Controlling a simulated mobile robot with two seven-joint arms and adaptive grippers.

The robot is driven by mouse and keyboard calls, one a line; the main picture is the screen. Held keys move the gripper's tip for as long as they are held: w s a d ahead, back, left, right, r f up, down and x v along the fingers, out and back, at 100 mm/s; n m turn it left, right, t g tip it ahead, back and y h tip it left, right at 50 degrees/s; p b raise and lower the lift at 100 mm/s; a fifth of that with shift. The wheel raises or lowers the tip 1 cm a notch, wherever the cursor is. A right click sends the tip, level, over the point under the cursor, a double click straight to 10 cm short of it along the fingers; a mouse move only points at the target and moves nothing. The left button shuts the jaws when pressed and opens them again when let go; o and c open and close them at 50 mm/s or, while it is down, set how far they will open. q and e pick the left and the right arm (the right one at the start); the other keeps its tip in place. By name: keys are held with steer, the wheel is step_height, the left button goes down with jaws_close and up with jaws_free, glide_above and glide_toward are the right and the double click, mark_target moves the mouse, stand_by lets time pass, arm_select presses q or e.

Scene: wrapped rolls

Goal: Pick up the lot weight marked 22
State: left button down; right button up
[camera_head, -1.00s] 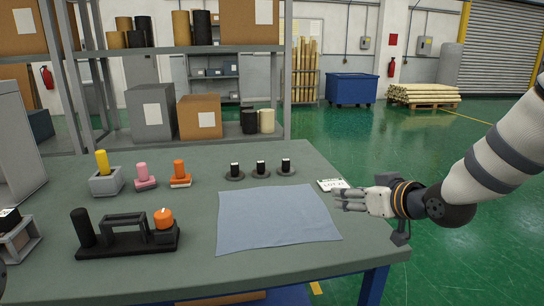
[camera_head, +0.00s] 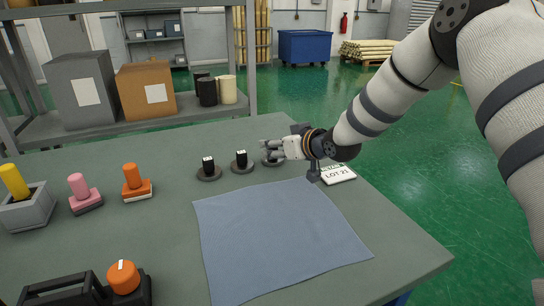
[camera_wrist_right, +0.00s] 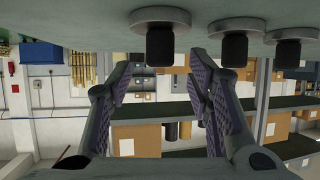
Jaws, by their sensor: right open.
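Three small black weights with white tops stand on dark round bases at the table's far edge. The left weight (camera_head: 208,169) and middle weight (camera_head: 241,161) are clear; the right one (camera_head: 270,160) is mostly hidden by my right gripper. Their marks are too small to read. My right gripper (camera_head: 268,150) is open and empty, at the right weight. In the right wrist view, which is upside down, a black weight (camera_wrist_right: 160,42) shows just past the space between the open fingers (camera_wrist_right: 157,80). The other two (camera_wrist_right: 236,47) (camera_wrist_right: 289,52) are off to its right. My left gripper is not in view.
A blue-grey cloth (camera_head: 275,238) lies in front of the weights. A card (camera_head: 338,174) reading LOT 21 lies beside my right wrist. Pink (camera_head: 82,191) and orange (camera_head: 135,183) handled pieces, a grey block (camera_head: 25,210) and a black tool (camera_head: 65,292) stand left.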

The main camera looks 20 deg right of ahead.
steer(key=shift+w+a+f, duration=0.1)
steer(key=shift+w+f, duration=0.7)
steer(key=shift+f, duration=0.2)
steer(key=shift+w+a, duration=0.1)
steer(key=shift+w, duration=0.4)
steer(key=shift+r, duration=0.25)
steer(key=shift+c, duration=0.8)
jaws_close()
